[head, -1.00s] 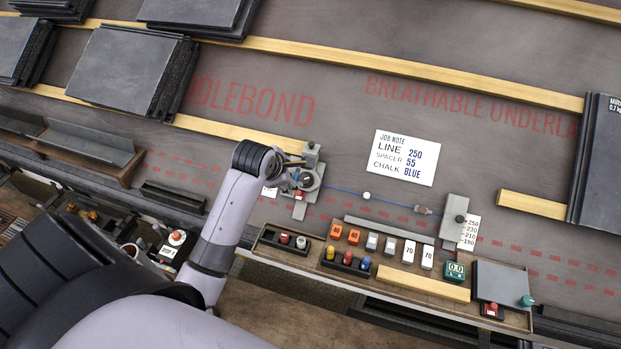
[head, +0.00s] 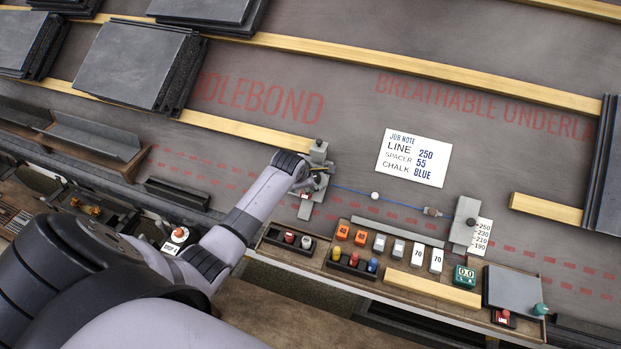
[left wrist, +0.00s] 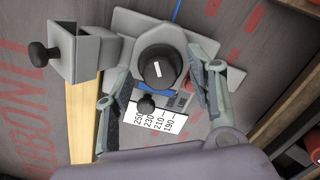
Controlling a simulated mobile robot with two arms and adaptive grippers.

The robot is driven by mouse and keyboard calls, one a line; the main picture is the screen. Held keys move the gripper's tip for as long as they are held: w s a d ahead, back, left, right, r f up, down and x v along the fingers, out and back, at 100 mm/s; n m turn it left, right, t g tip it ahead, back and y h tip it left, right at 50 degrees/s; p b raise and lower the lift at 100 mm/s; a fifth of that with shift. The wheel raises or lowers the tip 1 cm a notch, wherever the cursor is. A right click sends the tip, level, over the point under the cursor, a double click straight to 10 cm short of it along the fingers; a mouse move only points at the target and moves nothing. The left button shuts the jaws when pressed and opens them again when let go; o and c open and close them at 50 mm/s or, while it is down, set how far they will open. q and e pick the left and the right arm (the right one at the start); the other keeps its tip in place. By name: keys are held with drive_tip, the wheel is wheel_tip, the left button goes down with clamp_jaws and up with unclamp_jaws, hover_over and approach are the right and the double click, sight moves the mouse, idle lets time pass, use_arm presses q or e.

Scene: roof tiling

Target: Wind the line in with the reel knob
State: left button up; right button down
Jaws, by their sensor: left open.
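The grey reel (left wrist: 176,40) is in the left wrist view, with a large black hub (left wrist: 157,70) bearing a white mark. A smaller black knob (left wrist: 146,104) sits beside the hub, just below it in the picture. My left gripper (left wrist: 160,105) is open, its fingers on either side of the small knob and the reel's lower part; contact cannot be told. The blue line (head: 350,188) runs right from the reel, past a white bead (head: 375,195). My right gripper is not in view.
A grey block with a black knob (left wrist: 38,54) stands left of the reel. At the line's far end is a grey post (head: 463,230) beside a number scale (head: 482,237). A job note (head: 413,158) lies above. A parts tray (head: 410,268) runs along the front.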

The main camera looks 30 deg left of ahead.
use_arm(q)
drive_tip(key=shift+c, duration=0.2)
drive_tip(key=c, duration=1.1)
